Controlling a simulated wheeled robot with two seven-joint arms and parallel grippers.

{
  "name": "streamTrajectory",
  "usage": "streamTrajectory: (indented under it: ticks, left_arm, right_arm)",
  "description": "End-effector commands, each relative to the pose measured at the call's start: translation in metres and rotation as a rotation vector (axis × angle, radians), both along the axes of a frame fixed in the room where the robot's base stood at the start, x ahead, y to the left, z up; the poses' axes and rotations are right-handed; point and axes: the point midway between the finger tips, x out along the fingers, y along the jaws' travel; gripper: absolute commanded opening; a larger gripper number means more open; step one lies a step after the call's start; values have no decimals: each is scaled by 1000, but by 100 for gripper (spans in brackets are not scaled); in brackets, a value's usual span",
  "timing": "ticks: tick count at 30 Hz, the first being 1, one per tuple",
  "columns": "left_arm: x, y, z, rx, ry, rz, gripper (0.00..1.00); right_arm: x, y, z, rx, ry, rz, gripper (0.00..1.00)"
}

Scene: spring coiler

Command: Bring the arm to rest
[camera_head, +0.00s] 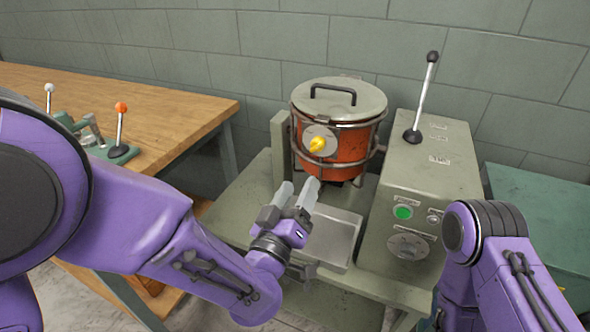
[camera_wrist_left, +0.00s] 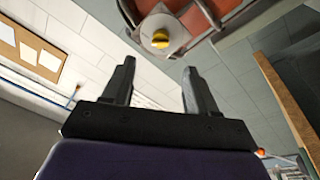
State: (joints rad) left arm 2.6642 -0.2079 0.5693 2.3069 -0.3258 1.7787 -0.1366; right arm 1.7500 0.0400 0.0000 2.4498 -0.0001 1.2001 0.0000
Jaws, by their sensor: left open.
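My left gripper (camera_head: 296,194) is open and empty in the head view. It is in front of and below the orange pot (camera_head: 350,146), above the metal tray of the machine. In the left wrist view the two fingers of my left gripper (camera_wrist_left: 160,85) stand apart with nothing between them. The yellow knob (camera_wrist_left: 160,40) on the pot shows beyond the fingertips, apart from them. My right arm (camera_head: 495,250) comes in at the lower right; its gripper is not visible.
The green-grey machine (camera_head: 450,165) has a black-knobbed lever (camera_head: 423,95), a green button (camera_head: 403,212) and a dial. A metal tray (camera_head: 335,240) lies below the pot. A wooden bench (camera_head: 170,105) with small levers stands left. A green box (camera_head: 545,220) is at the right.

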Motion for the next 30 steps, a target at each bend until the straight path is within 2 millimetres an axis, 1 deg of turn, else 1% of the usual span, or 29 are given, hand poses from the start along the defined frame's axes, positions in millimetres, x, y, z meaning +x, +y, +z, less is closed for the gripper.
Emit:
streamTrajectory:
  ticks: [3, 5, 7, 8, 9, 10, 11, 12, 13, 14, 15, 17, 18, 20, 21, 23, 24, 27, 30]
  left_arm:
    - [0, -1, -1, 1, 7, -5, 58]
    - [0, -2, -9, 27, 41, -15, 58]
    - [7, 22, -35, 95, 135, 33, 58]
    - [10, 36, -52, 115, 190, 60, 58]
    - [10, 56, -80, 144, 277, 98, 58]
    - [8, 72, -103, 162, 347, 129, 58]
    - [4, 89, -126, 180, 418, 160, 58]
    - [-5, 110, -156, 204, 511, 197, 58]
    - [-13, 126, -178, 220, 581, 226, 58]
    - [-23, 141, -199, 235, 648, 253, 58]
    - [-40, 161, -226, 254, 738, 288, 58]
    - [-69, 189, -263, 287, 870, 338, 58]
    - [-92, 207, -286, 307, 956, 372, 58]
    - [-129, 233, -316, 339, 1079, 420, 58]
    - [-155, 249, -332, 361, 1154, 450, 58]
    - [-192, 268, -351, 391, 1252, 488, 58]
    - [-213, 279, -360, 408, 1303, 508, 58]
    - [-254, 293, -375, 439, 1396, 531, 58]
    - [-272, 294, -382, 448, 1439, 529, 58]
  right_arm:
    - [0, 0, 0, 0, 0, 0, 43]
    - [0, 0, 0, 0, 0, 0, 43]
    - [0, 0, 0, 0, 0, 0, 43]
    - [0, 0, 1, 0, 0, 0, 43]
    - [0, 0, 2, 0, 0, 0, 43]
    - [0, 0, 2, 0, 0, 0, 43]
    - [0, 0, 3, 0, 0, 0, 43]
    - [0, 0, 4, 0, 0, 0, 43]
    - [0, 0, 5, 0, 0, 0, 43]
    - [0, 0, 5, 0, 0, 0, 43]
    - [0, 0, 6, 0, 0, 0, 43]
    - [0, 0, 7, 0, 0, 0, 43]
    - [0, 0, 8, 0, 0, 0, 43]
    - [0, 0, 10, 0, 0, 0, 43]
    - [0, 0, 10, 0, 0, 0, 43]
    - [0, 0, 12, 0, 0, 0, 43]
    - [0, 0, 12, 0, 0, 0, 43]
    - [0, 0, 13, 0, 0, 0, 43]
    - [0, 0, 14, 0, 0, 0, 43]
